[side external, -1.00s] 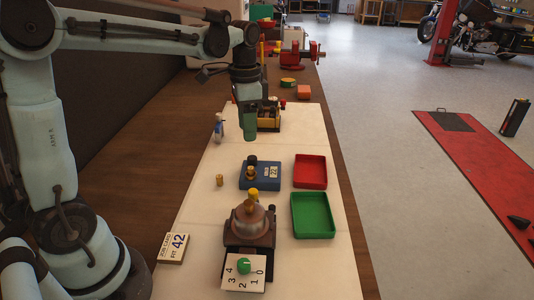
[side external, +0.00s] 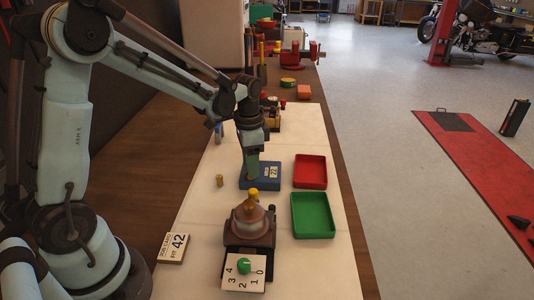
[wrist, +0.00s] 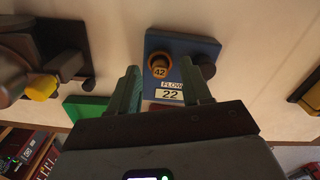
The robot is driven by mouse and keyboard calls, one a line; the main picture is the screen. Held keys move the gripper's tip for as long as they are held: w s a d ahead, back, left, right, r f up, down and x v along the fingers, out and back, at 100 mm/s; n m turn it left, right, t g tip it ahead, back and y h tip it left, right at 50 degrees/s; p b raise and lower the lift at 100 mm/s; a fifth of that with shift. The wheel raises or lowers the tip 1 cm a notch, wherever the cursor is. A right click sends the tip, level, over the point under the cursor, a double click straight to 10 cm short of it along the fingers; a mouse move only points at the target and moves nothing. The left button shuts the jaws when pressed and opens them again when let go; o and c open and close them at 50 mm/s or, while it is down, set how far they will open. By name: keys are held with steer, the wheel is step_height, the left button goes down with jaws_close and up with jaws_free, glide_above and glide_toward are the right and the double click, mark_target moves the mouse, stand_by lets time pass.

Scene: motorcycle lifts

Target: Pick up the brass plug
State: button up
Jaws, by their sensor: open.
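A brass plug (wrist: 159,67) with "42" on its dark top stands on the blue block (side external: 261,183), which carries a "FLOW 22" label in the wrist view. A dark knob (wrist: 204,67) is beside the plug. My gripper (side external: 251,175) is open and points down over the block. In the wrist view the plug appears between my fingertips (wrist: 160,70). I cannot tell how far above it they are. In the side view my gripper hides this plug. A separate small brass cylinder (side external: 219,181) stands on the pale mat left of the block.
A red tray (side external: 310,185) and a green tray (side external: 333,233) lie right of the block. A device with a copper dome (side external: 250,215), yellow knob and numbered dial stands in front. A "42" job card (side external: 174,248) lies front left.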

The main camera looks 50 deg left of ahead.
steer(key=shift+f, duration=0.4)
jaws_close()
steer(key=shift+r, duration=0.1)
